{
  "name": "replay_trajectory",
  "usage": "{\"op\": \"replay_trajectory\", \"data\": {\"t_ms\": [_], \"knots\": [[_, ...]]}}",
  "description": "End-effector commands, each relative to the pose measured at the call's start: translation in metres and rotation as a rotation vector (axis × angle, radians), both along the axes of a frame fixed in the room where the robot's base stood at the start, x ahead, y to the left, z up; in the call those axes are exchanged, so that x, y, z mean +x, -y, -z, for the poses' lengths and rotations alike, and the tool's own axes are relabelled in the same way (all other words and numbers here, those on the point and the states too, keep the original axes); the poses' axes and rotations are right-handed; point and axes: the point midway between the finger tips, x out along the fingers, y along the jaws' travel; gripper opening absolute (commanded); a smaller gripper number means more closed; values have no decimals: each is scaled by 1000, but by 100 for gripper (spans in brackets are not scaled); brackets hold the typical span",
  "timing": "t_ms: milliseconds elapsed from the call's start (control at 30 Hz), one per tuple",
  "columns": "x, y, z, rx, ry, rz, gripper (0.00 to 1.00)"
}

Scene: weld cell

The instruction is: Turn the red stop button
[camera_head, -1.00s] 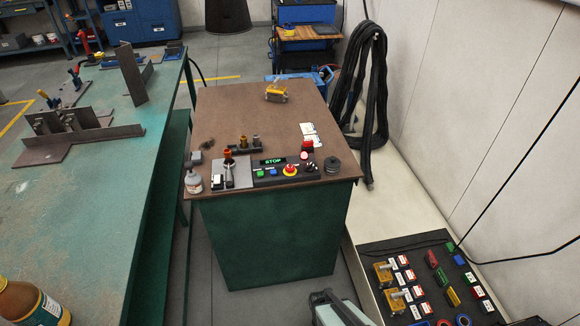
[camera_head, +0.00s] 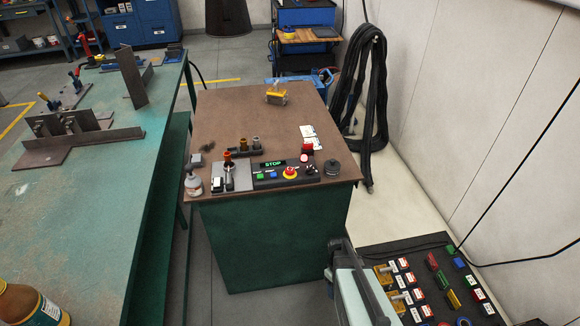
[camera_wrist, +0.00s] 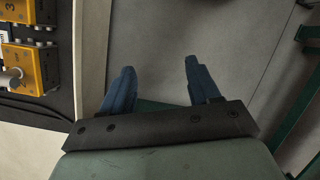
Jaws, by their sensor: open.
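The red stop button (camera_head: 290,172) sits on a yellow ring on a dark control box (camera_head: 265,181) with a green "STOP" display. The box is at the front edge of the brown-topped table (camera_head: 220,110). My gripper (camera_wrist: 158,74) is open and empty in the wrist view, its two blue fingers spread apart over grey floor. The button does not show in the wrist view. In the head view, my arm is low, in front of the table and right of the button; its fingertips cannot be made out there.
Right of the button on the box are dark knobs (camera_head: 311,169). A panel of coloured blocks (camera_head: 422,258) lies right of my arm.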

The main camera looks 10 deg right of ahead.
Motion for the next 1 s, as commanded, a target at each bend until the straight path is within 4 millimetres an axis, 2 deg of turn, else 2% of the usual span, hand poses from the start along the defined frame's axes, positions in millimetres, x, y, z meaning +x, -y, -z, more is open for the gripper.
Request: {"op": "replay_trajectory", "data": {"t_ms": [33, 167, 300, 467, 700, 800, 867, 933, 1000], "knots": [[24, 17, -5, 0, 27, -30, 61], [70, 56, -25, 1, 84, -123, 61], [114, 104, -53, -13, 139, -224, 61], [159, 161, -91, -42, 189, -343, 61], [215, 244, -163, -101, 241, -515, 61], [235, 270, -198, -127, 255, -579, 61], [247, 280, -219, -140, 262, -611, 61], [260, 285, -245, -151, 271, -642, 61], [274, 281, -272, -156, 282, -664, 61]]}}
